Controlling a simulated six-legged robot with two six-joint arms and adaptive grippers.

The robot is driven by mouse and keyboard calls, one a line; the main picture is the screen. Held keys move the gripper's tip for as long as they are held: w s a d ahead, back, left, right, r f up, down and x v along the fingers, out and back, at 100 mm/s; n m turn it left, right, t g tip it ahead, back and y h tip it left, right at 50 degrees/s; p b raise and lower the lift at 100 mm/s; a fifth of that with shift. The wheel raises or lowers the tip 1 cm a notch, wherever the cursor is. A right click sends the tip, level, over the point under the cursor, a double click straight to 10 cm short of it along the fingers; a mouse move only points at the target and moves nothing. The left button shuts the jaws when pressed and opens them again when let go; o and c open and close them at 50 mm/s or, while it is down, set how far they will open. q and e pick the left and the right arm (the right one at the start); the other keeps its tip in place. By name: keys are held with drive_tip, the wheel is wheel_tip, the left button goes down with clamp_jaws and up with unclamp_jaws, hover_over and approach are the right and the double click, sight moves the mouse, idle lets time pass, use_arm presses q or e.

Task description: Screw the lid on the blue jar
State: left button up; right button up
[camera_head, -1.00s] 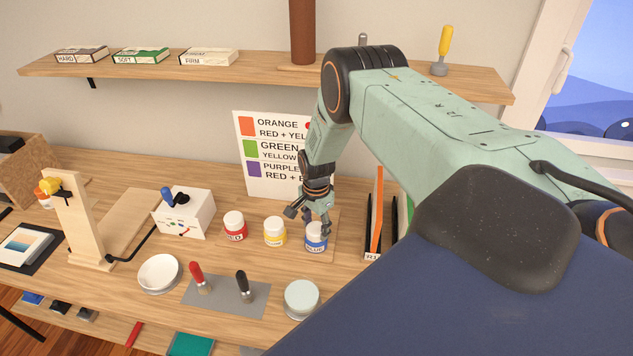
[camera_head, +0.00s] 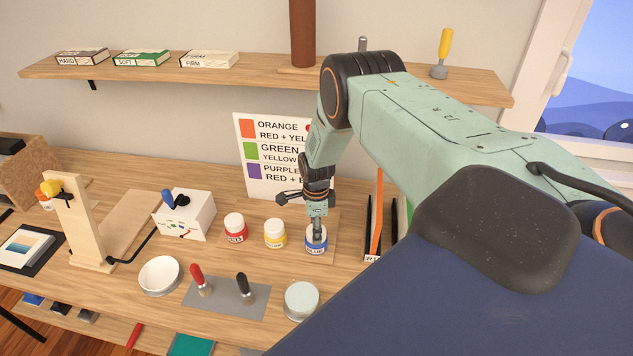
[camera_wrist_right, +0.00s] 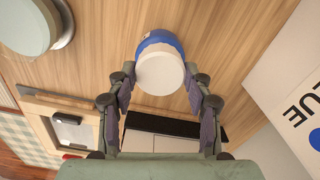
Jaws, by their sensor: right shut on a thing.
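The blue jar (camera_head: 316,246) stands upright on a wooden board, with its white lid on top. In the right wrist view the white lid (camera_wrist_right: 160,75) faces me, and the blue of the jar (camera_wrist_right: 156,39) shows past its edge. My right gripper (camera_head: 317,232) points down over the jar. In the right wrist view its two fingers (camera_wrist_right: 159,73) are on either side of the lid, shut on it. In the head view the gripper hides part of the lid. How far the lid is threaded cannot be told. My left gripper is in neither current view.
A yellow jar (camera_head: 275,234) and a red jar (camera_head: 235,228) stand to the left. A colour chart (camera_head: 262,190) leans behind. Upright panels (camera_head: 375,215) stand close at right. A round pale dish (camera_head: 302,299) and a grey mat (camera_head: 222,300) with two handled tools lie in front.

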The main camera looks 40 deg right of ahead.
drive_tip(key=m, duration=0.6)
drive_tip(key=shift+s+a+f+m, duration=0.15)
drive_tip(key=shift+s+m, duration=0.05)
drive_tip(key=shift+m, duration=0.1)
drive_tip(key=o, duration=1.4)
drive_tip(key=shift+w, duration=0.15)
drive_tip(key=shift+c, duration=0.2)
